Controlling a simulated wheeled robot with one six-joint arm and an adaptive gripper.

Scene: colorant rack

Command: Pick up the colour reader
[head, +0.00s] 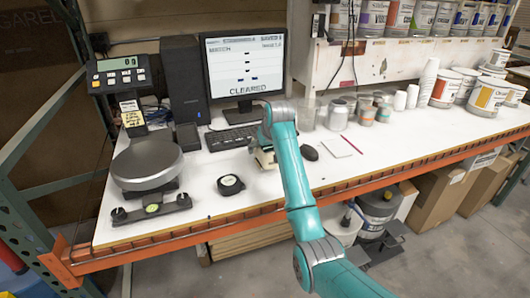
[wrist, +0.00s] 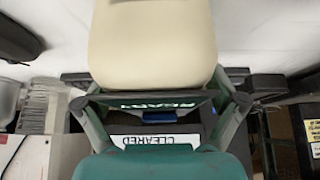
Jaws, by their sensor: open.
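The colour reader, a cream device with a dark display strip reading READY, fills the top middle of the wrist view (wrist: 152,40). In the head view the reader (head: 264,160) shows as a small cream shape on the white bench, partly covered by my arm. My gripper (wrist: 160,80) is open, with one finger on each side of the reader. Small gaps seem to show beside it, but I cannot tell whether a finger touches it. In the head view my gripper (head: 263,143) is at the reader, mostly hidden by my teal wrist.
The keyboard (head: 232,138) lies just left of the reader, and the mouse (head: 309,152) lies to its right. A monitor (head: 246,70) reading CLEARED stands behind. Several cans and cups stand back right.

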